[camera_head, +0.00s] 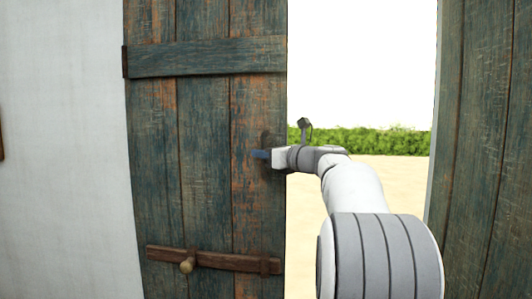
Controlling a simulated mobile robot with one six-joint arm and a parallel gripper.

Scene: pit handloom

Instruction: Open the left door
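The left door (205,120) is a tall panel of weathered blue-green and orange-brown planks in the left half of the head view. A dark metal fitting (267,138) sits near its right edge. My gripper (260,154) is at that edge, just below the top of the fitting, and its tip lies over or against the door face. The gripper is small and seen from behind and the side, so whether its fingers are open or shut, or hold the fitting, cannot be told. Bright outdoors shows between the left door and the right door (480,150).
A wooden bar with a round knob (187,266) crosses the left door low down. A white wall (60,150) stands to the left. Through the gap are sandy ground (400,172) and a green hedge (385,140). My arm extends across the gap.

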